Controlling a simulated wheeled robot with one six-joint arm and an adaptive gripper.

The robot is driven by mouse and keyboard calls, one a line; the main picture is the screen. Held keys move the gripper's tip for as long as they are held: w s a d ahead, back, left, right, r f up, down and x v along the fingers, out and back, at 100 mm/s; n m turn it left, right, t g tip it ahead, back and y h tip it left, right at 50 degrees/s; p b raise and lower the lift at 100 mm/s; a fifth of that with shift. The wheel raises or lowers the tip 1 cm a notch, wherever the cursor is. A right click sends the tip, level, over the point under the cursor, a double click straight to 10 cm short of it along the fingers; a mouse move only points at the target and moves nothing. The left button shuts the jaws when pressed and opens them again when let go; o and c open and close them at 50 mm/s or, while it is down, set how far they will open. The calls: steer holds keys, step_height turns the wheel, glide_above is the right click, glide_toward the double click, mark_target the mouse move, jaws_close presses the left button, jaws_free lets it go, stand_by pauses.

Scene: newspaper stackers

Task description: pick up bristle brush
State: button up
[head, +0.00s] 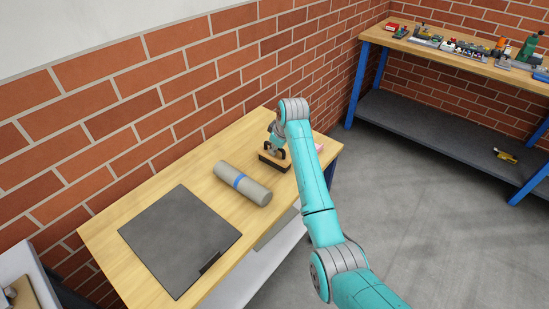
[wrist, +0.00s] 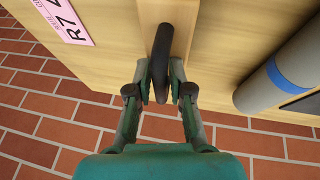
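The bristle brush (head: 273,163) lies at the far end of the wooden table, with a wooden body, a dark lower edge and a black handle on top. My gripper (head: 273,143) is at it, from above. In the wrist view, the brush's black handle (wrist: 161,50) stands between the two fingertips of my gripper (wrist: 160,70), over its wooden body. The fingers are close on both sides of the handle; I cannot tell whether they press on it. The bristles are hidden in the wrist view.
A grey roll with a blue band (head: 243,184) lies near the brush, and a dark flat mat (head: 180,240) beyond it. A pink label (wrist: 65,20) lies on the other side. A brick wall (head: 130,90) runs close behind the table (head: 110,250).

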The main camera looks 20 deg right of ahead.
jaws_close()
steer(key=shift+r, duration=0.1)
step_height(320, 180, up, 10)
steer(key=shift+f, duration=0.1)
stand_by(0.4)
stand_by(0.4)
